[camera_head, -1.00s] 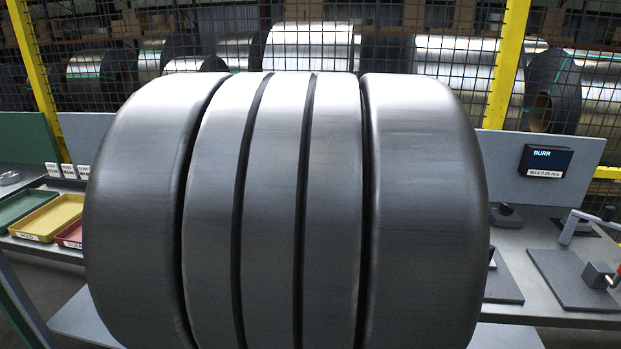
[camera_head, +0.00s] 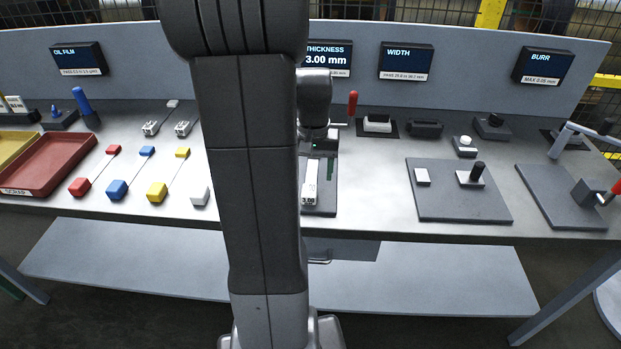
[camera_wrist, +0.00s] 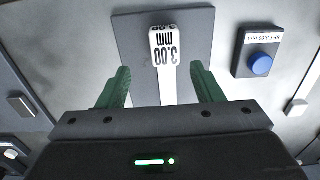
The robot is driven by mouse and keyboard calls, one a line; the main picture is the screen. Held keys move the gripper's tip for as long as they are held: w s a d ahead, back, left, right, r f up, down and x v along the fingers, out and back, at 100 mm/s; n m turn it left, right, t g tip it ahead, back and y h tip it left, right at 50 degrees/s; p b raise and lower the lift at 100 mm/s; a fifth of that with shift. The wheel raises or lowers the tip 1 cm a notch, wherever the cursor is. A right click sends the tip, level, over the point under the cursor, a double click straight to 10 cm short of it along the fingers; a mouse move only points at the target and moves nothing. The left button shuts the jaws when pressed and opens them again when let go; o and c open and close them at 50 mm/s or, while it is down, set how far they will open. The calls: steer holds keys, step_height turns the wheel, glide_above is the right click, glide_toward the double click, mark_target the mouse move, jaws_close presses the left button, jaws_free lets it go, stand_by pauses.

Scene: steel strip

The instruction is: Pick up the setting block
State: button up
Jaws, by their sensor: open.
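The setting block (camera_wrist: 164,42) is a small pale block marked "3.00 mm" in the wrist view. It lies on a dark grey plate (camera_wrist: 130,40), with its length running toward my gripper. In the head view the block (camera_head: 310,182) shows just right of my arm, below the thickness display. My gripper (camera_wrist: 160,69) is open in the wrist view, its green fingers spread to either side of the block's line. I see no contact between the fingers and the block. In the head view my arm hides part of the gripper and plate.
A blue button (camera_wrist: 262,65) on a dark box labelled "SET 3.00 mm" stands right of the block in the wrist view. In the head view, coloured gauges (camera_head: 117,189) and a red tray (camera_head: 48,163) lie left, a plate with a stand (camera_head: 440,203) right.

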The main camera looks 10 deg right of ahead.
mark_target(310, 188)
steer(key=f, duration=0.5)
steer(key=shift+a+f, duration=0.3)
steer(key=shift+a, duration=0.1)
steer(key=c, duration=1.2)
steer(key=shift+r, duration=0.1)
steer(key=shift+r, duration=0.55)
step_height(310, 188, up, 2)
steer(key=shift+w+r, duration=0.1)
steer(key=shift+r, duration=0.05)
steer(key=s+a+b, duration=0.1)
steer(key=s+a, duration=0.1)
steer(key=s, duration=0.6)
steer(key=s+a, duration=0.3)
steer(key=s, duration=0.6)
steer(key=shift+s+b, duration=0.25)
steer(key=shift+b, duration=0.15)
